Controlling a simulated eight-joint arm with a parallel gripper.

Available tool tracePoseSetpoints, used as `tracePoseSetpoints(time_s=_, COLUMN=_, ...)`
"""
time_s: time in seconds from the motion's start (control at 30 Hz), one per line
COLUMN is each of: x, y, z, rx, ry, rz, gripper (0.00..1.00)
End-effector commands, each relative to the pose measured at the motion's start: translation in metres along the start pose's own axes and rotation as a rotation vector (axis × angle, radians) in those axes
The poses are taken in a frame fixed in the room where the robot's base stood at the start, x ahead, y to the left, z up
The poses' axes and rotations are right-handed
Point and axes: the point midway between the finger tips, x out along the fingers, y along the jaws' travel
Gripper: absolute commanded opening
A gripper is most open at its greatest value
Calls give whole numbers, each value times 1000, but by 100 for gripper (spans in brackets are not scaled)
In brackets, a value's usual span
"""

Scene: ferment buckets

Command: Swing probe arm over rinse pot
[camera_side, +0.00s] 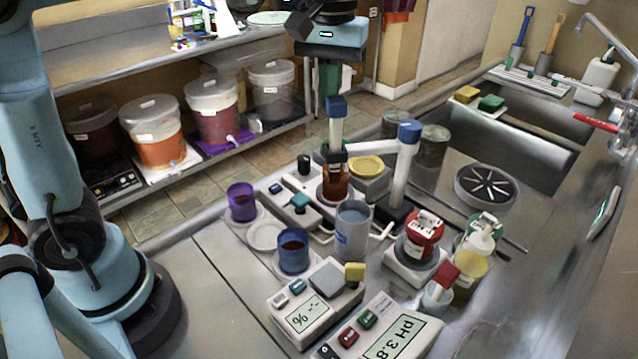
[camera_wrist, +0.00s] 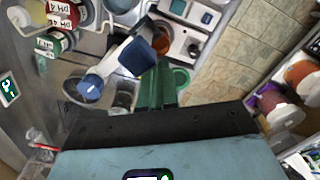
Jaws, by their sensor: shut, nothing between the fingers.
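The probe arm (camera_side: 387,149) is a white bar on a white post with a blue cap (camera_side: 409,131). Its free end carries an upright probe with a blue block on top (camera_side: 336,106), over a jar of brown liquid (camera_side: 335,188). A grey pot of clear liquid with a blue label (camera_side: 352,232), apparently the rinse pot, stands in front of that jar. My gripper (camera_side: 329,90) is shut and empty, close by the blue block. In the wrist view my green fingers (camera_wrist: 156,84) are beside the blue block (camera_wrist: 137,57); contact cannot be told.
A red-topped jar (camera_side: 423,229), a blue cup (camera_side: 292,252), a purple cup (camera_side: 242,201) and a pH meter (camera_side: 385,335) crowd the steel counter. A sink basin (camera_side: 530,125) lies behind. Buckets (camera_side: 152,130) stand on a lower shelf at left. The front left counter is clear.

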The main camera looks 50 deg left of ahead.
Motion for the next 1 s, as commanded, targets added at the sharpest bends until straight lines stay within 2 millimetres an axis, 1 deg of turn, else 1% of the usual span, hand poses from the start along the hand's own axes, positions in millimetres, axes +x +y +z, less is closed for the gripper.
tracePoseSetpoints(time_s=0.27, x=0, y=1, z=2, rx=0, ry=0, rz=0, gripper=0)
tracePoseSetpoints(time_s=0.67, x=0, y=12, z=29, rx=1, ry=0, rz=0, gripper=0)
tracePoseSetpoints(time_s=1.0, x=0, y=13, z=30, rx=0, ry=0, rz=0, gripper=0)
